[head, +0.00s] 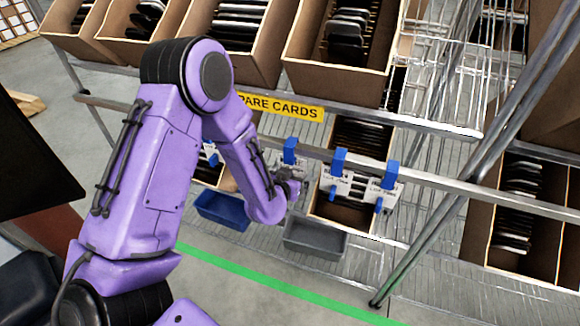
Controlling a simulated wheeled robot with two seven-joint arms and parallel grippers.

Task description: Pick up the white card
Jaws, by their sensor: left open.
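White cards with dark print hang from blue clips along the front shelf rail. One white card (335,184) and another to its right (384,194) hang in front of a carton. My right gripper is not in view.
A yellow "SPARE CARDS" label (285,106) is on the upper shelf edge. Tilted cartons (297,62) with dark items line that shelf. A grey bin (314,240) and a blue bin (221,211) sit below the rail. A diagonal metal post (440,215) stands to the right.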

